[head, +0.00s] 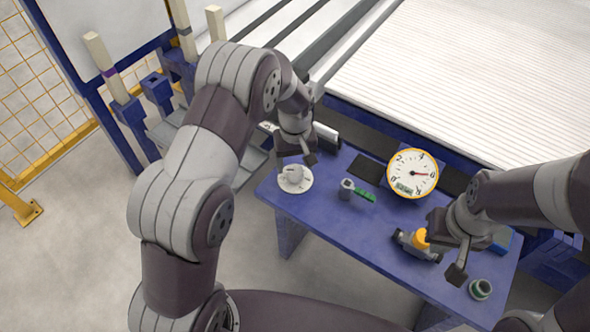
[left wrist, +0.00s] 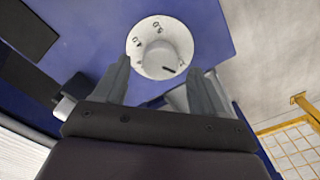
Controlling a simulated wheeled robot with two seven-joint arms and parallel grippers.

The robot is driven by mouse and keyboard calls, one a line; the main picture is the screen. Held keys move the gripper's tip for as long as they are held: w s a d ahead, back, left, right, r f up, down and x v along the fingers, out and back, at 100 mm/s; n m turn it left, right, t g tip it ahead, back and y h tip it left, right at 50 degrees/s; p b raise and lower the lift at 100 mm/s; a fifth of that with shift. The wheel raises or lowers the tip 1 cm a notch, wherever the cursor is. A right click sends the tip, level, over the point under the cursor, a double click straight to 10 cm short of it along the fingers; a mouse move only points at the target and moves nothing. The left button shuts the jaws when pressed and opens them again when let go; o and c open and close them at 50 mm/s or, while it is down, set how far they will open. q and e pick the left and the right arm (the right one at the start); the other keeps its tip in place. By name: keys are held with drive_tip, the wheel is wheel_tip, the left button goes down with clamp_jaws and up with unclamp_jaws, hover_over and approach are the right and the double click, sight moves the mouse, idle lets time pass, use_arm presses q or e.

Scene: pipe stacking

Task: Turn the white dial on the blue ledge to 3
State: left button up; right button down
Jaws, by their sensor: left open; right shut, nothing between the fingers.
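The white dial (head: 294,179) sits at the left end of the blue ledge (head: 327,215). My left gripper (head: 309,157) is open, just above and beside the dial. In the left wrist view its two fingers (left wrist: 159,75) reach toward either side of the dial, apart from it. My right gripper (head: 450,255) is shut and empty over the ledge's right part.
The front-left ledge is clear.

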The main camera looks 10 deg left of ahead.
use_arm(q)
wheel_tip(320, 180, down, 2)
drive_tip(key=shift+f, duration=0.1)
